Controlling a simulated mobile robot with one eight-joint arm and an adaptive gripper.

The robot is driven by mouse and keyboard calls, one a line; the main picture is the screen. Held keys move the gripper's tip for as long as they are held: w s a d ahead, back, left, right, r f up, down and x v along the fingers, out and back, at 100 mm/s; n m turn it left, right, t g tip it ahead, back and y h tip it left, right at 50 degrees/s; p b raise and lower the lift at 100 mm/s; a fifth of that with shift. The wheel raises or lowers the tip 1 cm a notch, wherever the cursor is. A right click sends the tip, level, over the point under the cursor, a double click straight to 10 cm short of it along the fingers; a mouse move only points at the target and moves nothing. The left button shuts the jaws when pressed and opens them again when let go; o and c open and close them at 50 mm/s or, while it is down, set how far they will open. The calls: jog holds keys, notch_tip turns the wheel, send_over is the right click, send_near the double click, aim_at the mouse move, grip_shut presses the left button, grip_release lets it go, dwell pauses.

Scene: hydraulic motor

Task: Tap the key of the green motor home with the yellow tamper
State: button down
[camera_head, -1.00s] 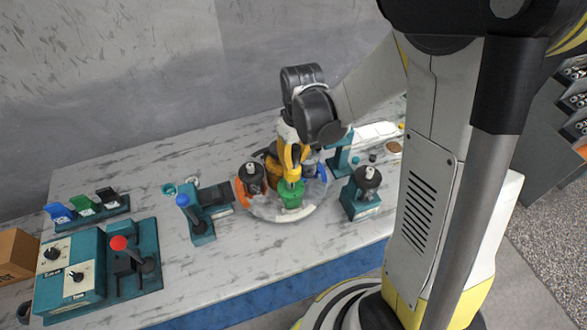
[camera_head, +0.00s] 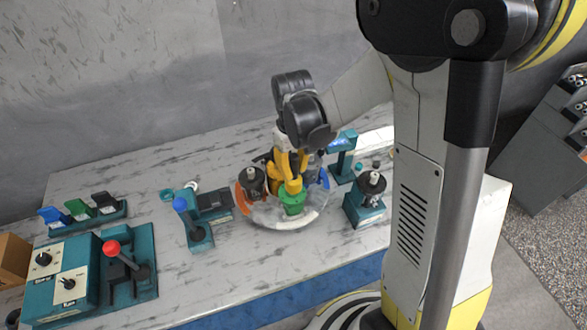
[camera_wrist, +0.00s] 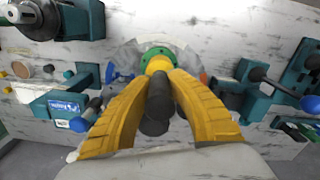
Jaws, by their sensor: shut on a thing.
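The green motor (camera_head: 293,204) stands on the round clear turntable (camera_head: 262,219) in the middle of the bench. It also shows as a green ring (camera_wrist: 161,52) in the wrist view. My gripper (camera_head: 291,168) is above the motor, with its yellow fingers (camera_wrist: 157,92) shut on the dark handle of the tamper (camera_wrist: 158,103). The tamper's yellow head (camera_head: 293,187) points down at the motor's top, at or very near it. I cannot tell whether they touch. The key is hidden beneath the tamper and cannot be made out.
A teal station with a blue-knobbed lever (camera_head: 181,204) is left of the turntable, and a teal stand with a dark disc (camera_head: 370,182) is right. A control box (camera_head: 70,281) and red-knobbed lever (camera_head: 112,247) are at the far left. Bare bench lies between.

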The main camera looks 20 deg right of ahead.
aim_at(293, 156)
jog(key=shift+r+p, duration=1.2)
jog(key=shift+r, duration=0.8)
jog(key=shift+f, duration=0.1)
jog(key=shift+f+b, duration=1.05)
jog(key=shift+f, duration=0.05)
